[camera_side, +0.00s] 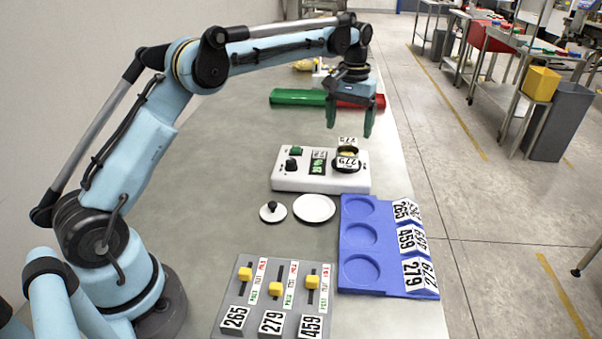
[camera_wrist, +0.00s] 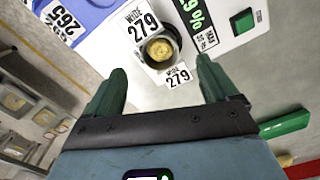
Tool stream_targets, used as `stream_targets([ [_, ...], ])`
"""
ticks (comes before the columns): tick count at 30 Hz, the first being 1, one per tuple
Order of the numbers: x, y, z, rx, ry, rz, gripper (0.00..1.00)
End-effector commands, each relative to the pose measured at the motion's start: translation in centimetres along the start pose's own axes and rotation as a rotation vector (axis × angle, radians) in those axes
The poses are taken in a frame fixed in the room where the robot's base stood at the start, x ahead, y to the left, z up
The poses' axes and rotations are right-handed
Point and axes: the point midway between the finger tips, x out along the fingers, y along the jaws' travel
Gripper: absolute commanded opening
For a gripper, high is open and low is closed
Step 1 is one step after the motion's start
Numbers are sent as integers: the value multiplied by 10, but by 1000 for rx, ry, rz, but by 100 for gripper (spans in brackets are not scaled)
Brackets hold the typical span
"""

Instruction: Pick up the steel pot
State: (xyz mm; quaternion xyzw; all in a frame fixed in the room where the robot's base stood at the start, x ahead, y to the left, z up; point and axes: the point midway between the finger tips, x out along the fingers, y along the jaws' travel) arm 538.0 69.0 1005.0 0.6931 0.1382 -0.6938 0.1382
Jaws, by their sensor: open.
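The steel pot (camera_side: 347,152) stands upright at the right end of the white weighing unit (camera_side: 290,180), with white 279 cards beside it. In the wrist view the pot (camera_wrist: 174,42) has a dark rim and yellowish contents, and it lies just beyond the fingertips, roughly centred between them. My gripper (camera_side: 349,130) is open and empty, with its green fingers pointing down above the pot. In the wrist view my gripper (camera_wrist: 160,68) has its two fingers spread wide apart. The fingers do not appear to touch the pot.
A blue tray (camera_side: 352,284) with three round recesses and numbered cards lies in front. A knobbed lid (camera_side: 268,216) and a white disc (camera_side: 314,208) lie nearby. A grey slider panel (camera_side: 242,300) is nearer. Green (camera_side: 298,97) and red (camera_side: 350,103) bins lie behind.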

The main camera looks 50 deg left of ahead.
Motion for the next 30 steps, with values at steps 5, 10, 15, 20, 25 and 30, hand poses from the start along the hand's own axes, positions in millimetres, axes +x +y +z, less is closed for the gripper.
stream_targets([
  [5, 26, 0, 0, 1, 1, 0, 87],
  [10, 37, 0, 0, 1, 1, 0, 87],
  [15, 53, 0, -1, 1, 1, 0, 87],
  [20, 77, 1, -1, 1, 1, 0, 87],
  [25, 88, 1, -1, 1, 1, 0, 87],
  [30, 89, 1, -1, 1, 1, 0, 87],
])
